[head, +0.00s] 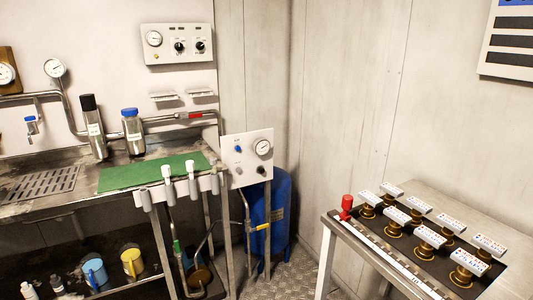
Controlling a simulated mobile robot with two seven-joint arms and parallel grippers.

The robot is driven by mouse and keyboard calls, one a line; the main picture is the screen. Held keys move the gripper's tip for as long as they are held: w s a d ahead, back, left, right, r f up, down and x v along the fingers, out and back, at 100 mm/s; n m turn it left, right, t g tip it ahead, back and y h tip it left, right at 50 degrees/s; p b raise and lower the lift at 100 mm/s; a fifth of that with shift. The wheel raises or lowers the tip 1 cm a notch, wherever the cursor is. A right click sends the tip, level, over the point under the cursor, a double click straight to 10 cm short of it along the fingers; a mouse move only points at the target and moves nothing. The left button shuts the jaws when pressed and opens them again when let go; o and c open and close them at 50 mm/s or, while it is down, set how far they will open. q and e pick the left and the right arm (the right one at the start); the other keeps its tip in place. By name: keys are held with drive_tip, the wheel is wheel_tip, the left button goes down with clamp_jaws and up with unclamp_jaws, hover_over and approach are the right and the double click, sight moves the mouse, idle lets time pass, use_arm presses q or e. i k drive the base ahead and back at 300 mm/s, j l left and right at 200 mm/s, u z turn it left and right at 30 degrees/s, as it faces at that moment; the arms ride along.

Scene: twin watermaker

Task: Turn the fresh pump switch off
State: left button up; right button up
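A white control panel (170,57) is on the back wall, with a round gauge and two black rotary knobs, the left knob (179,47) and the right knob (199,46). A second white panel (230,151) stands at the right end of the bench. The labels are too small to read, so I cannot tell which control is the fresh pump switch. Neither of my grippers is in view.
A steel bench (40,205) with a green mat (130,179) holds two bottles, one black-capped (95,140), one blue-capped (132,138). A blue tank (277,215) stands behind the second panel. A side table (465,208) at right holds several labelled pieces. Floor shows between them.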

sight(200, 46)
drive_tip(key=i+j, duration=0.15)
drive_tip(key=j, duration=0.3)
drive_tip(key=i+j, duration=0.1)
drive_tip(key=j, duration=0.35)
drive_tip(key=i+j, duration=0.15)
drive_tip(key=j, duration=0.3)
drive_tip(key=i+j, duration=0.1)
drive_tip(key=j, duration=0.35)
drive_tip(key=i+l+z, duration=0.1)
drive_tip(key=i+z, duration=0.7)
drive_tip(key=i+j, duration=0.05)
drive_tip(key=i, duration=0.05)
